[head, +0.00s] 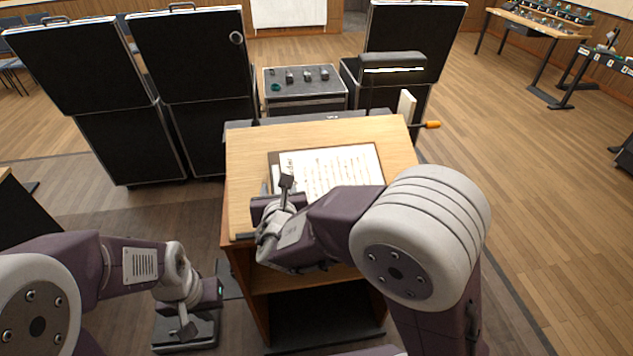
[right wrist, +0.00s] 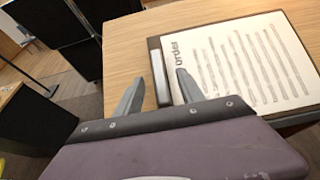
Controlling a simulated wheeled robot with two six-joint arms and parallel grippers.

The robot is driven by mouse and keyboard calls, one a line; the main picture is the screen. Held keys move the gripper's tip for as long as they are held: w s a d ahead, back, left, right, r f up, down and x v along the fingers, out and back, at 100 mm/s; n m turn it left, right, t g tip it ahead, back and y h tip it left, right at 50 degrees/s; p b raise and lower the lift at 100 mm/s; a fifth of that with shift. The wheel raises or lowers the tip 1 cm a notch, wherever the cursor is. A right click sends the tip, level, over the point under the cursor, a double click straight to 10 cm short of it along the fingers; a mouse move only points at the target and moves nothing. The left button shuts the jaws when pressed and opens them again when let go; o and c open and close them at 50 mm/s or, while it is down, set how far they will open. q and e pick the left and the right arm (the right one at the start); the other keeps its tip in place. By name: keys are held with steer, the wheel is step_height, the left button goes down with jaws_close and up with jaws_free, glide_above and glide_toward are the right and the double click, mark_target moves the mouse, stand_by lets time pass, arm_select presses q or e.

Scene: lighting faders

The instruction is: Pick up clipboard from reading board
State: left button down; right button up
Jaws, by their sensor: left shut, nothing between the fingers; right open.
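The clipboard (head: 338,167), a dark board with a white printed sheet, lies on the sloped wooden top of the reading board (head: 247,150). It also shows in the right wrist view (right wrist: 244,62). My right gripper (right wrist: 159,76) is open at the clipboard's left edge. In that view its fingers lie either side of the grey clip strip (right wrist: 160,77); I cannot tell whether they touch it. In the head view my right arm hides the clipboard's lower part. My left gripper (head: 187,328) is shut and empty, low to the left of the reading board.
An orange-handled item (head: 431,125) sticks out past the reading board's right edge. Behind it stand a case with knobs (head: 304,92) and tall black cases (head: 190,55). A dark lamp head (head: 392,68) is at the back right. Open wooden floor lies to the right.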

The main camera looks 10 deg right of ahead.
mark_target(277, 181)
steer(key=p+x, duration=0.1)
steer(key=x, duration=0.4)
steer(key=shift+w+a+f, duration=0.1)
steer(key=shift+a, duration=0.05)
steer(key=c, duration=0.3)
jaws_close()
